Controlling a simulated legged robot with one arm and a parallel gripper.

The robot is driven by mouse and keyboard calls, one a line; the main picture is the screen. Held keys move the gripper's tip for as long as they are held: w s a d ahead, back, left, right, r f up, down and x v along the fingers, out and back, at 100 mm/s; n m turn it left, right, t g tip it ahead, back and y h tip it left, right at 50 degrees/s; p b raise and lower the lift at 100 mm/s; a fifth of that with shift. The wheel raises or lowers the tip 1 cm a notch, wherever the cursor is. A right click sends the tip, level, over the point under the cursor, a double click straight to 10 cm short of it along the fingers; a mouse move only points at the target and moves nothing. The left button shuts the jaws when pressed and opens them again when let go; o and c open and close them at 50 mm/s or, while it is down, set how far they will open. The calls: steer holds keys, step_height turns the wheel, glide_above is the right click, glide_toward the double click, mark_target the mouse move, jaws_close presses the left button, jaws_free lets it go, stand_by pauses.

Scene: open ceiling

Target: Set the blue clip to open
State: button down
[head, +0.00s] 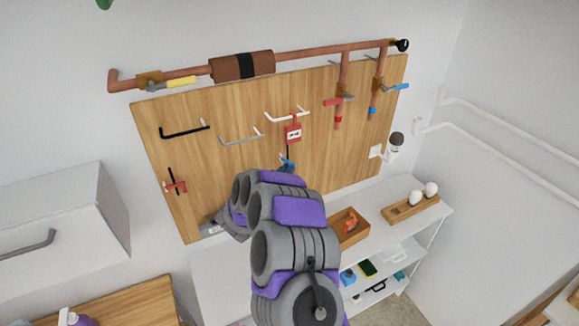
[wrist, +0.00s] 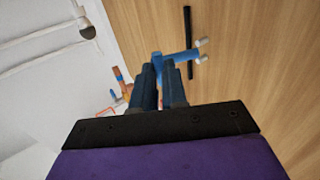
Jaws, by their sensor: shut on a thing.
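The blue clip (wrist: 182,60) shows in the wrist view against the wooden board, with pale tips at its right end beside a thin black bar (wrist: 188,28). My gripper (wrist: 160,78) is shut on the clip's left part, with its two dark fingers on either side. In the head view the blue clip (head: 287,163) is a small blue patch just past my arm, below the black bar (head: 288,151). My arm hides most of the gripper there. I cannot tell the clip's exact setting.
The wooden board (head: 225,165) carries a black handle (head: 185,131), a grey handle (head: 241,139), a white handle (head: 287,116) with a red tag (head: 293,132), and a red clip (head: 175,187). Copper pipes with valves run along its top. A shelf unit (head: 443,209) stands below right.

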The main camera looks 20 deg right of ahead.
steer(key=shift+w+a+r+m+g+h+p, duration=0.25)
steer(key=shift+a+m+g+h+p, duration=0.2)
steer(key=shift+g, duration=0.25)
steer(key=shift+a+m, duration=0.1)
steer(key=shift+m, duration=0.15)
steer(key=c, duration=1.2)
jaws_free()
steer(key=shift+f+g, duration=0.15)
steer(key=shift+g, duration=0.15)
steer(key=shift+o, duration=0.2)
steer(key=shift+s+a, duration=0.1)
steer(key=shift+a, duration=0.05)
steer(key=b+v, duration=0.2)
steer(key=v, duration=1.5)
steer(key=shift+a+f+b, duration=0.15)
steer(key=shift+f+b, duration=0.05)
steer(key=shift+b, duration=0.15)
